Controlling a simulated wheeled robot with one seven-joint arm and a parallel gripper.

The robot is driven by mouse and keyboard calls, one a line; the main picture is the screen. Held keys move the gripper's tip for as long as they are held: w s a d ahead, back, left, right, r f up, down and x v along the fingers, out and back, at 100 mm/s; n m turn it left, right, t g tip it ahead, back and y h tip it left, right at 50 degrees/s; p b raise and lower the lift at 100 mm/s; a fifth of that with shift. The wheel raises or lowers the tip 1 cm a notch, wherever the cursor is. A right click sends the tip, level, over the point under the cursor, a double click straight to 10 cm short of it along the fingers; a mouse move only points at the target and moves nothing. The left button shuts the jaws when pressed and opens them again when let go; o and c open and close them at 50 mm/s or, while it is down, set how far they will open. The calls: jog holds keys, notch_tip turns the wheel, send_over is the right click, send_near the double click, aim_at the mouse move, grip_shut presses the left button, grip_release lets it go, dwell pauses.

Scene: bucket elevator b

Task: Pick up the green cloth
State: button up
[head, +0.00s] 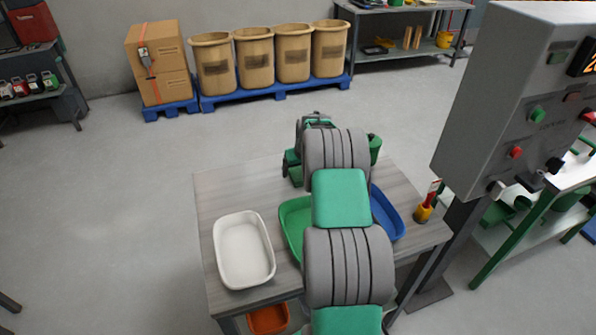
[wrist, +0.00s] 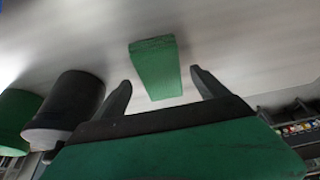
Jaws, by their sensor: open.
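The green cloth (wrist: 155,68) shows in the wrist view as a thick, block-like piece on a pale grey surface. My gripper (wrist: 160,76) is open, with one dark finger to the left of the cloth and one to the right. There are visible gaps between the cloth and both fingers, and I cannot tell how far beyond the fingertips it lies. In the head view my arm reaches over the grey table (head: 223,188); I cannot make out the cloth or the fingertips there.
On the table stand a white tray (head: 244,250), a green tray (head: 292,222) and a blue tray (head: 388,215), partly behind my arm. A yellow holder (head: 423,213) stands at the right edge. A dark cylinder (wrist: 68,107) is left of my gripper. A grey control box (head: 505,110) rises at right.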

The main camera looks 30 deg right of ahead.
jog(key=shift+w+f, duration=0.15)
jog(key=shift+f, duration=0.15)
jog(key=c, duration=1.4)
jog(key=shift+c, duration=0.2)
notch_tip(320, 180, up, 3)
jog(key=shift+b, duration=1.2)
jog(key=s+r, duration=0.1)
jog(key=s+d+r+b, duration=0.1)
jog(key=r, duration=0.1)
jog(key=s+r, duration=0.1)
jog(key=shift+s+d+r, duration=0.3)
jog(key=shift+s, duration=0.05)
jog(key=s+d+r+b, duration=0.2)
jog(key=s+r, duration=0.3)
jog(key=s, duration=0.4)
jog(key=shift+s+d+r+b, duration=0.25)
jog(key=shift+d+b, duration=0.05)
jog(key=shift+d, duration=0.3)
